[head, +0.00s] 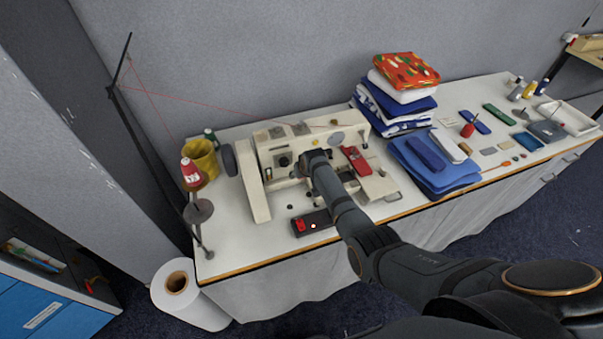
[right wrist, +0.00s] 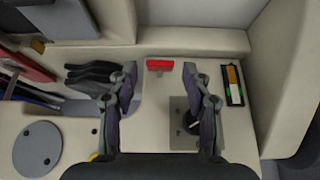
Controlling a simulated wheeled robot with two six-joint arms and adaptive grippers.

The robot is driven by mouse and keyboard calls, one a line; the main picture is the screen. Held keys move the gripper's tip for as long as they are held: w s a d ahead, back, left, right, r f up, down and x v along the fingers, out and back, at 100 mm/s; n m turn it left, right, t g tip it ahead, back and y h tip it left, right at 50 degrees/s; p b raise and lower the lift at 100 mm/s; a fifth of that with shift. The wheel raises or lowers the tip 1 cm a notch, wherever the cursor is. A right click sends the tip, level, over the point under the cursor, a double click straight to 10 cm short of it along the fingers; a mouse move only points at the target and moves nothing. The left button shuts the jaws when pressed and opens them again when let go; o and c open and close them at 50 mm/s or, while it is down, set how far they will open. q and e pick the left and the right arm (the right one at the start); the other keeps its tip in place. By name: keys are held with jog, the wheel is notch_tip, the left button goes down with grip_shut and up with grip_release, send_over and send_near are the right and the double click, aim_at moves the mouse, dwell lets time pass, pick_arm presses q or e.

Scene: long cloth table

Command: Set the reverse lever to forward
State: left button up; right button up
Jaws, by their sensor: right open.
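The sewing machine (head: 265,170) is cream-coloured and stands on the left part of the table. A small red lever, which looks like the reverse lever (right wrist: 160,65), shows in the right wrist view on the cream body. It lies between and just beyond the fingertips, with no visible contact. My right gripper (right wrist: 160,76) is open and empty, with one finger on each side of the lever's line. In the head view my right gripper (head: 308,166) is over the front of the machine, and the lever cannot be made out there. My left gripper is not in view.
A cream wall of the machine (right wrist: 190,40) rises just beyond the lever. A dark recess and a slotted scale (right wrist: 233,85) flank it. A red object (head: 355,160) sits right of my gripper. Folded cloth (head: 400,95) is stacked to the right; a thread stand (head: 200,212) is left.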

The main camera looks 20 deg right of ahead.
jog(key=v, duration=1.2)
